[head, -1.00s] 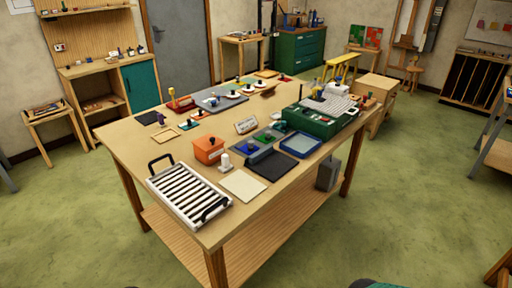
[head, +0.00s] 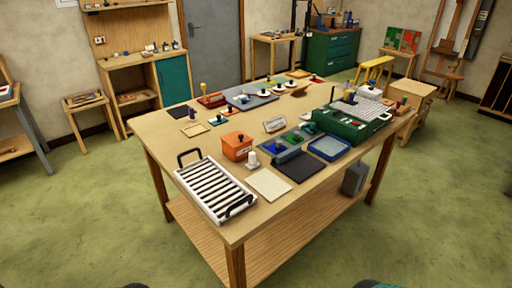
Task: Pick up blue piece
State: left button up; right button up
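A blue piece (head: 268,149) with a dark knob lies flat on the wooden worktable (head: 165,133), near the middle of its front half. A green piece (head: 299,139) with a similar knob lies just right of it. A dark roll-like object sits close in front of the blue piece. Neither of my grippers shows in the head view, and the table stands some way ahead of me.
Around the blue piece are an orange box (head: 237,147), a white rack (head: 214,188), a black mat (head: 298,168), a blue-framed tray (head: 329,148) and a green machine (head: 350,123). The green floor before the table is clear.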

aim_at(274, 143)
jog(key=i+l+u, duration=0.1)
jog(key=u, duration=0.4)
jog(key=l+u, duration=0.3)
jog(key=u, duration=0.2)
jog(key=i+l+u, duration=0.1)
jog(key=l+u, duration=0.15)
jog(key=u, duration=0.25)
jog(key=l+u, duration=0.25)
jog(key=u, duration=0.25)
jog(key=l+u, duration=0.25)
jog(key=u, duration=0.25)
